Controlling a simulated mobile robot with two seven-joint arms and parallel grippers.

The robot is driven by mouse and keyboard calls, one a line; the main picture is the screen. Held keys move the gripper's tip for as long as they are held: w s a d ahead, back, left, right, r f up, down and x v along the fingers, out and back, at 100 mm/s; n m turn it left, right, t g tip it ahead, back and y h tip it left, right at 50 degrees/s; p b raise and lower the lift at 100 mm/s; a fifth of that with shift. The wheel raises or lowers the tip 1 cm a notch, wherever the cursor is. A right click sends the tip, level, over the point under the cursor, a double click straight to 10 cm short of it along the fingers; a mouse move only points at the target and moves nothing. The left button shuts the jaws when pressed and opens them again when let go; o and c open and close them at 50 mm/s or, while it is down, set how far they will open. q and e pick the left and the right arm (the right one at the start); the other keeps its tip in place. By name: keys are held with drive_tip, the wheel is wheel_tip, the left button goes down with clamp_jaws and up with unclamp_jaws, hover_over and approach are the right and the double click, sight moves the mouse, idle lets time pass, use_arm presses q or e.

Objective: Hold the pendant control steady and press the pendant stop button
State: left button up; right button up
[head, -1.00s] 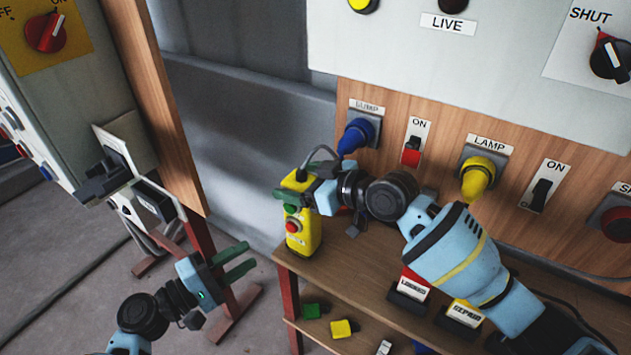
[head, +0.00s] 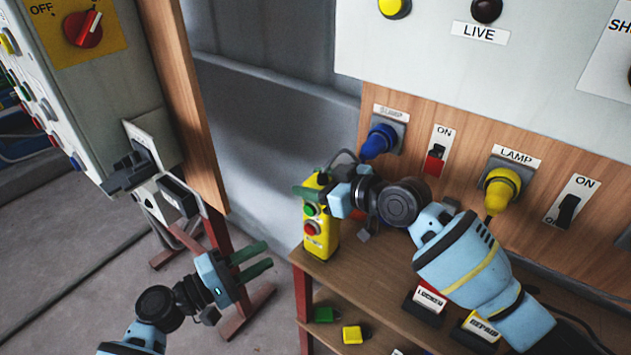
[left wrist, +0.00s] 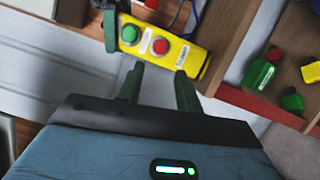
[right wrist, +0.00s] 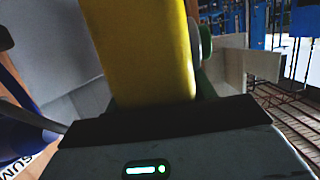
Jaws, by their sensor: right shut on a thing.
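The yellow pendant control (head: 322,243) stands upright at the left end of the wooden shelf, with a green button (head: 310,210) above a red stop button (head: 311,228). My right gripper (head: 316,194) is shut on its upper part; the right wrist view shows the yellow body (right wrist: 145,50) between the fingers. My left gripper (head: 262,260) is open and empty, lower and to the left of the pendant. In the left wrist view the red button (left wrist: 160,46) lies ahead of the fingers (left wrist: 158,85), apart from them.
A blue plug (head: 378,140) and a yellow lamp plug (head: 500,190) sit in the wooden panel behind. Green and yellow padlocks (head: 352,333) lie on the lower shelf.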

use_arm(q)
clamp_jaws()
idle(1.5)
